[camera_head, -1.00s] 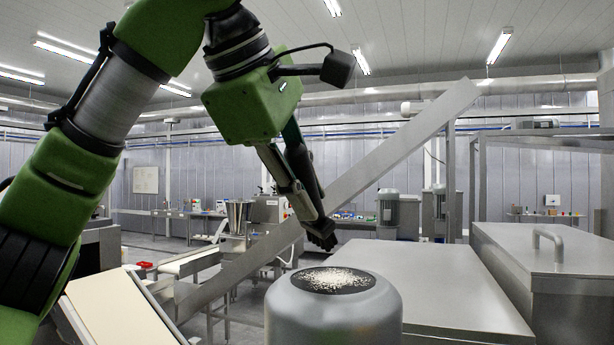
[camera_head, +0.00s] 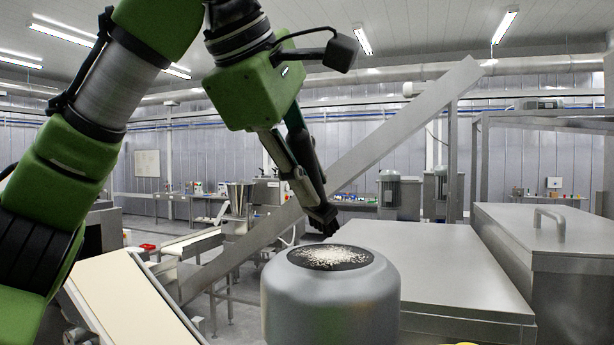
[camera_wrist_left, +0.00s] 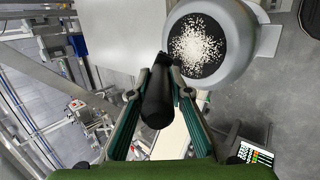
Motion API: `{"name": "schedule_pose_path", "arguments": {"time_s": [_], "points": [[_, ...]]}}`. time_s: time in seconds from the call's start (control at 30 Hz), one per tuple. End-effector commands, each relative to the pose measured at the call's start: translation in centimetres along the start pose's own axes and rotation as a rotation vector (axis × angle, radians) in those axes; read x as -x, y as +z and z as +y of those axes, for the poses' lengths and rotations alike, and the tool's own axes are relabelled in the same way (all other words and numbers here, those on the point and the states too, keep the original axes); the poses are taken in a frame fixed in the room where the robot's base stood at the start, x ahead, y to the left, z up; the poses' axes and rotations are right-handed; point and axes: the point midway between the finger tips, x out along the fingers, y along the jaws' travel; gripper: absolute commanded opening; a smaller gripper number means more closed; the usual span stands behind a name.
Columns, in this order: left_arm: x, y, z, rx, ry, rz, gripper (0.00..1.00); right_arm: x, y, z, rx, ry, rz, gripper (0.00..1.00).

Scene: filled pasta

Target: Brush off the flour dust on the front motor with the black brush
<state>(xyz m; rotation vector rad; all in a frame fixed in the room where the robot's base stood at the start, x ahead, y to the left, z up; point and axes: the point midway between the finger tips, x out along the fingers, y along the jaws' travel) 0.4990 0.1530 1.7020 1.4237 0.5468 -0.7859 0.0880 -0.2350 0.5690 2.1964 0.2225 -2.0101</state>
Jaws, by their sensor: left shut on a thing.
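The front motor (camera_head: 330,300) is a grey rounded cylinder at the lower middle of the head view. White flour dust (camera_head: 335,257) lies scattered on its dark top; motor (camera_wrist_left: 238,45) and dust (camera_wrist_left: 195,47) also show at the top of the left wrist view. My left gripper (camera_head: 318,212) points down just behind and above the motor's top. In the wrist view the left gripper (camera_wrist_left: 157,100) is shut on the black brush (camera_wrist_left: 157,98), a dark cylinder between the fingers. The brush end seems close to the dust's edge; contact cannot be told. My right gripper is not in view.
A flat steel cover (camera_head: 430,265) lies right behind the motor, and a steel box with a handle (camera_head: 560,255) stands at the right. A slanted steel beam (camera_head: 400,130) rises behind the gripper. A cream conveyor belt (camera_head: 130,300) is at lower left.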

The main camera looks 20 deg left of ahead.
Motion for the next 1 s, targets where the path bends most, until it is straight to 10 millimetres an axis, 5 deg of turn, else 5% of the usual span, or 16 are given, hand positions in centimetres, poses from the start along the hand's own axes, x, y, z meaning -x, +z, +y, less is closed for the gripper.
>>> {"name": "schedule_pose_path", "arguments": {"time_s": [0.6, 1.0], "points": [[-0.9, -0.1, -0.8, 0.0, 0.001, 0.0, 0.0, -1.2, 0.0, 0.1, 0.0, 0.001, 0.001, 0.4], [1.0, 0.1, -2.7, 0.0, 0.003, 0.0, 0.0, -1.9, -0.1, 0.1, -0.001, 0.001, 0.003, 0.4]]}}
